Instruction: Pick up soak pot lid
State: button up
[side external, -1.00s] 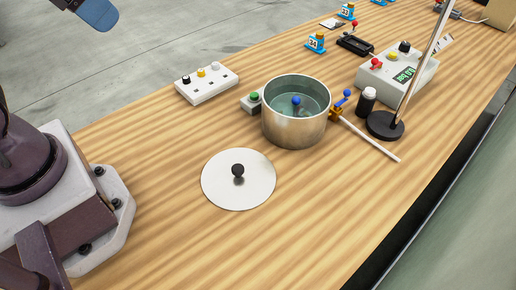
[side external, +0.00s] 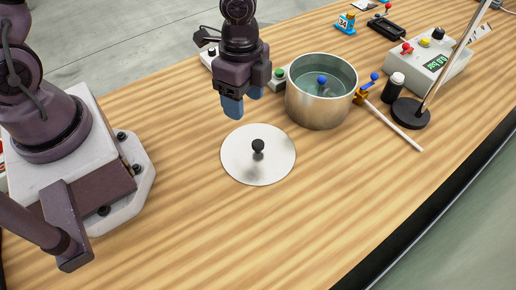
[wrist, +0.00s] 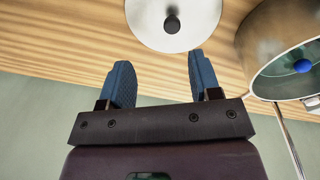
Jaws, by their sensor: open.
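The soak pot lid (side external: 240,165) is a flat pale disc with a black ball knob (side external: 258,145) in its middle. It lies on the wooden table in front of the pot. The metal soak pot (side external: 318,105) stands uncovered, with greenish liquid and a blue knob inside. My gripper (side external: 243,103) has blue fingers, is open and empty, and hangs above the table just behind the lid in the side view. In the wrist view the fingers of my gripper (wrist: 160,80) are spread apart, and the lid (wrist: 150,30) with its knob (wrist: 172,24) lies beyond the fingertips.
A green-button box (side external: 279,76) touches or nearly touches the pot's left side. The table in front of the lid is clear.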

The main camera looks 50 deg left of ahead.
jog(key=w+d+m, duration=0.1)
jog(key=w+m, duration=0.1)
send_over(258, 143)
jog(key=shift+t, duration=0.4)
notch_tip(258, 143, down, 7)
jog(key=shift+w+a, duration=0.15)
jog(key=shift+f, duration=2.75)
jog(key=c, duration=1)
